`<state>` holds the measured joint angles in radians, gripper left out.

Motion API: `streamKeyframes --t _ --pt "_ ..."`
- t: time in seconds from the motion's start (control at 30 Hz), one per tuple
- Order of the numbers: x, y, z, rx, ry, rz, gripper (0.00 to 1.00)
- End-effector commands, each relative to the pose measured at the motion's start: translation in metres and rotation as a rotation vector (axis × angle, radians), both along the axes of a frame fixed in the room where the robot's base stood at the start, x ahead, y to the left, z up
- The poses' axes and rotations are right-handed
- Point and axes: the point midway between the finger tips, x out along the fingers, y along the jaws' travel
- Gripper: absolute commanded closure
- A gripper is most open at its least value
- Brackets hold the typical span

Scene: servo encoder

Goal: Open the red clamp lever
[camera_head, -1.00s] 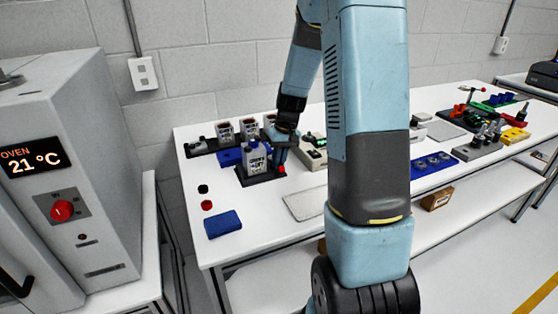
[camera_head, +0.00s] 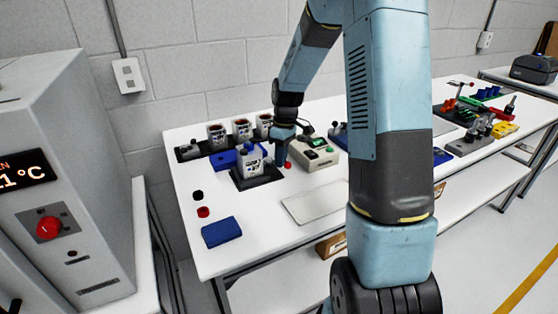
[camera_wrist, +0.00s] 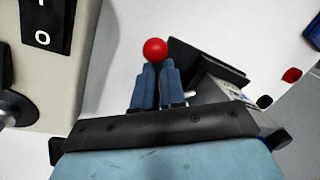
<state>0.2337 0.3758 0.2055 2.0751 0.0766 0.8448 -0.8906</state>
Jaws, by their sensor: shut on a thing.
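The red ball knob of the clamp lever (camera_wrist: 155,49) shows just beyond my fingertips in the wrist view. It is a small red dot (camera_head: 288,165) in the head view, right of the black clamp fixture (camera_head: 262,180). My gripper (camera_wrist: 157,80) is shut on the lever, with its blue fingers close together behind the knob. The lever's shaft is hidden between the fingers. In the head view my gripper (camera_head: 282,150) points down beside the fixture. A grey labelled servo unit (camera_head: 251,158) stands upright in the fixture. A short metal pin (camera_wrist: 189,94) shows right of my fingers.
A beige tester box with a green button (camera_head: 315,153) stands close to the right of my gripper. Behind the fixture are a blue block (camera_head: 222,159) and several units in a black rack. A blue box (camera_head: 221,232) lies front left. The table's front middle holds a flat pale plate (camera_head: 312,204).

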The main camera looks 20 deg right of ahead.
Motion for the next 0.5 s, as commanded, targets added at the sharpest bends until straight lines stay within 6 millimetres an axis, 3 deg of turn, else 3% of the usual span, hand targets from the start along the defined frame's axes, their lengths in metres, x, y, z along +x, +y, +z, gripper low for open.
streamKeyframes --t 0.5 --pt "0.008 -0.0085 -0.0024 0.001 0.01 0.298 1.0"
